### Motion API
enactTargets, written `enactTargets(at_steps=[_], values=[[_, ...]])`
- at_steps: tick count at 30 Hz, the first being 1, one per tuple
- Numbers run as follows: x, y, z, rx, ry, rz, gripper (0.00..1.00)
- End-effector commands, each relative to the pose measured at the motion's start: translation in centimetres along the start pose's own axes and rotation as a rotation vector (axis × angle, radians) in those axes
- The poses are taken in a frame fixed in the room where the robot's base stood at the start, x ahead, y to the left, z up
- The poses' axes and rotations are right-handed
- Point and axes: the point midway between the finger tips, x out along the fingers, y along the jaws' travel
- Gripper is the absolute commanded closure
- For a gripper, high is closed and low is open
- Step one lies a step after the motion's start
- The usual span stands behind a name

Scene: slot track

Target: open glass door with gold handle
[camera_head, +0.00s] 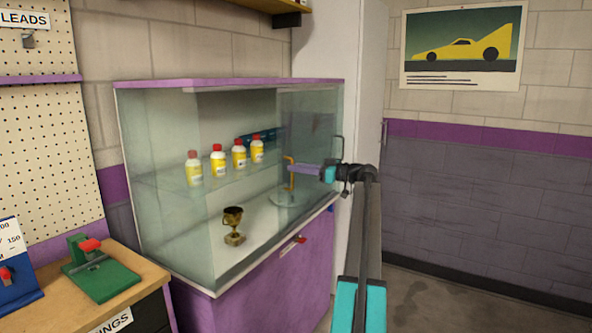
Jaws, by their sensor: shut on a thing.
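A glass display case (165,115) with a purple top rim stands on a purple cabinet in the middle of the view. Its glass door (312,125) is at the right part of the case; I cannot tell whether it stands ajar. The upright gold handle (291,182) is on the glass. My gripper (294,168), with purple fingers, reaches in from the right and is shut on the handle's upper part. The fingertips are small and partly cover the handle.
Inside the case are several yellow bottles (218,162) on a glass shelf and a gold trophy cup (233,225) below. A wooden bench (130,308) with a green tool (100,275) is at the left. The floor (430,300) at the right is clear.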

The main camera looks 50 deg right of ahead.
Motion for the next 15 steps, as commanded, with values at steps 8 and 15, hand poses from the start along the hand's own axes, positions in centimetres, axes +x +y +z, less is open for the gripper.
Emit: enactTargets(at_steps=[8,15], values=[[0.01,-0.02,0.00,0.000,0.000,0.000,0.72],[-0.04,-0.05,0.02,0.000,0.000,-0.001,0.72]])
